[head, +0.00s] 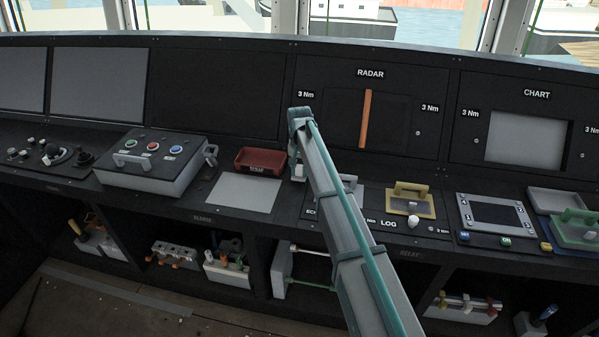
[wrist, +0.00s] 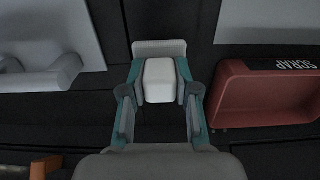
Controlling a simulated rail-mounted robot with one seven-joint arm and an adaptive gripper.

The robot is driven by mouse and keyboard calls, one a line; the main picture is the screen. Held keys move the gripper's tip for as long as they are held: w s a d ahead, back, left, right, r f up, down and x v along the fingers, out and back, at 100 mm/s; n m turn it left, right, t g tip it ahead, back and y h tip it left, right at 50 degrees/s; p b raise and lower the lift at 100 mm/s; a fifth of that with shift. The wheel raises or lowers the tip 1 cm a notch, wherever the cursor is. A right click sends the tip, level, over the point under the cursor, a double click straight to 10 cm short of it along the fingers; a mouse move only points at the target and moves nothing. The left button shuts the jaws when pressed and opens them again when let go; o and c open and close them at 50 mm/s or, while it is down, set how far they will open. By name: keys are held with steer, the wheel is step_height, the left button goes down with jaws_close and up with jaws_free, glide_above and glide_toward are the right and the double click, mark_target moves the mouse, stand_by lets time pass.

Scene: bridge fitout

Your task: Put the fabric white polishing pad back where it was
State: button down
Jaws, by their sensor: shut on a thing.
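The white polishing pad, a small pale block (wrist: 158,80), sits between my gripper's fingertips in the wrist view. My gripper (wrist: 159,88) is shut on it, with one teal and grey finger on each side. A wider light grey piece (wrist: 158,48) shows just past the block; I cannot tell whether it is part of the pad. In the head view my gripper (head: 297,168) hangs low over the console, just right of the red SCRAP tray (head: 262,158). The pad's underside is hidden, so I cannot tell whether it touches the console.
The SCRAP tray also shows at right in the wrist view (wrist: 265,116). A grey sheet (head: 243,192) lies in front of it. A handled panel (head: 345,184) stands close to the right of my gripper, then a yellow-handled block (head: 410,203). The button box (head: 155,160) is left.

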mark_target(299, 167)
steer(key=shift+f, duration=0.85)
steer(key=shift+f, duration=0.15)
steer(key=c, duration=0.9)
jaws_free()
steer(key=shift+o, duration=0.2)
step_height(299, 167, up, 12)
steer(key=b, duration=0.3)
